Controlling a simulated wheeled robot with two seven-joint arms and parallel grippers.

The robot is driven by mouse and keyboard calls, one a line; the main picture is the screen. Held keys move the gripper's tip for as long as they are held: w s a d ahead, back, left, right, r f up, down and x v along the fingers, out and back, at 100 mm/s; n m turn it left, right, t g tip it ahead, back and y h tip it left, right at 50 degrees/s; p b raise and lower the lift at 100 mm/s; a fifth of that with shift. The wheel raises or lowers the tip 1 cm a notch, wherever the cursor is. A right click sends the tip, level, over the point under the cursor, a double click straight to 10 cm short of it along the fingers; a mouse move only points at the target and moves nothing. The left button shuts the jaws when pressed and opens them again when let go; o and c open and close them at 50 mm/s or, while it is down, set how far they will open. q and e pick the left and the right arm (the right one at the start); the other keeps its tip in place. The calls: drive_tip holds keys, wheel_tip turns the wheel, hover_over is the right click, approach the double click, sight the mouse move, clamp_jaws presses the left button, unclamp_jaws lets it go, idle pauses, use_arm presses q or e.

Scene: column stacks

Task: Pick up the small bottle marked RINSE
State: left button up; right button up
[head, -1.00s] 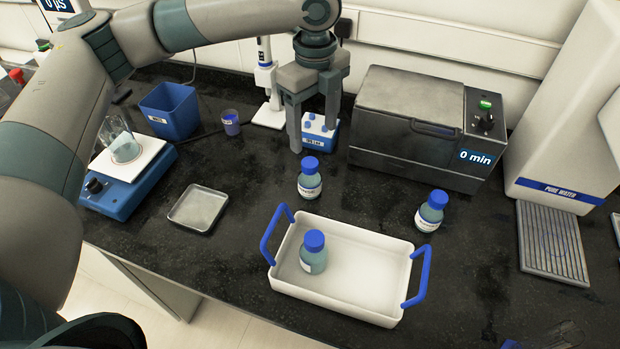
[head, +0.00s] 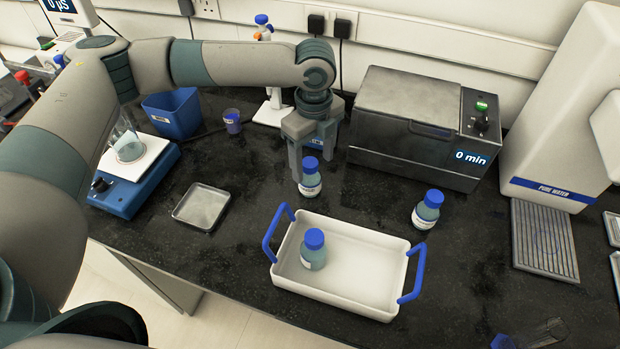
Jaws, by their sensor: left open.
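A small bottle (head: 310,180) with a blue cap and white label stands upright on the black bench, behind the white tray. Its label is too small to read surely. My left gripper (head: 312,168) is open and points down at this bottle; its fingers show on either side of the cap, but I cannot tell whether they are around it or just behind. A second similar bottle (head: 427,212) stands right of the tray. A third bottle (head: 313,252) stands inside the tray, at its left. Their labels are not readable either. My right gripper is not in view.
The white tray (head: 345,298) has blue handles. A grey water bath (head: 405,115) stands behind it on the right. A blue box behind my gripper is mostly hidden. A shallow metal dish (head: 201,206) and a blue hotplate (head: 128,190) with a beaker are on the left.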

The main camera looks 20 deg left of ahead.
sight(310, 174)
use_arm(q)
drive_tip(key=shift+a+f+p, duration=0.15)
drive_tip(key=shift+f+p, duration=0.2)
drive_tip(key=shift+p, duration=0.1)
drive_tip(key=f, duration=0.1)
drive_tip(key=f+p, duration=0.1)
drive_tip(key=f, duration=0.2)
drive_tip(key=shift+a+p, duration=0.25)
drive_tip(key=shift+p, duration=0.15)
drive_tip(key=shift+f, duration=0.25)
drive_tip(key=c, duration=1.3)
